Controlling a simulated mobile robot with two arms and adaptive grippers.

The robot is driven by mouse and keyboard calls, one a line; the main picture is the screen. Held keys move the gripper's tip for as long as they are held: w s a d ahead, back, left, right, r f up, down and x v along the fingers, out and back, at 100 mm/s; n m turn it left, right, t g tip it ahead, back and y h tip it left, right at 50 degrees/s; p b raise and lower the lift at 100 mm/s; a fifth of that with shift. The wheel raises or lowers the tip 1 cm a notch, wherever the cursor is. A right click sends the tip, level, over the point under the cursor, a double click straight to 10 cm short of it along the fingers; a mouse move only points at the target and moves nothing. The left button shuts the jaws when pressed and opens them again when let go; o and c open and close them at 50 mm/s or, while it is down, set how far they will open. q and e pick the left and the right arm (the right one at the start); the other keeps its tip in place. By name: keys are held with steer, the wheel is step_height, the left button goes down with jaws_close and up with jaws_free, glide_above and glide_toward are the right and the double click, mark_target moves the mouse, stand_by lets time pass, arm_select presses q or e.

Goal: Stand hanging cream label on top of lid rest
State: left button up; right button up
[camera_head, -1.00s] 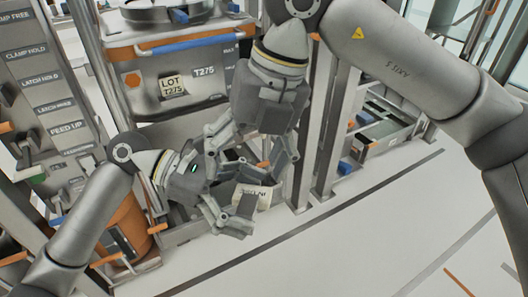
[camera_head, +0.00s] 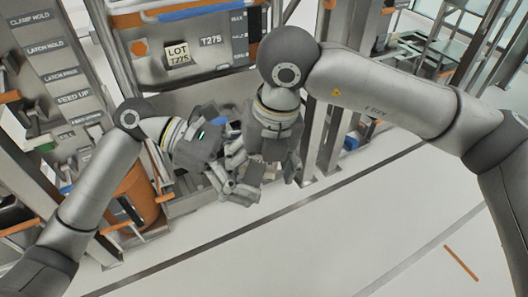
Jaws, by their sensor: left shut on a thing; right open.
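My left gripper (camera_head: 236,188) is shut at the centre of the head view. The cream label that showed between its fingers a second ago is hidden now, behind the fingers and my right gripper. My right gripper (camera_head: 268,172) is open and points down right beside the left one; I cannot tell whether they touch. I cannot make out the lid rest.
A panel with several labelled holders (camera_head: 50,70) stands at the left. An orange cylinder (camera_head: 138,195) stands below it. Grey metal posts (camera_head: 325,120) rise right of my grippers.

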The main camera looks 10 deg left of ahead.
steer(key=shift+f, duration=0.25)
steer(key=c, duration=0.7)
arm_select(q)
steer(key=o, duration=0.7)
arm_select(e)
steer(key=shift+c, duration=0.6)
arm_select(q)
steer(key=shift+o, duration=0.3)
arm_select(e)
steer(key=shift+c, duration=1.3)
arm_select(q)
steer(key=shift+a, duration=0.1)
arm_select(e)
steer(key=shift+c, duration=0.2)
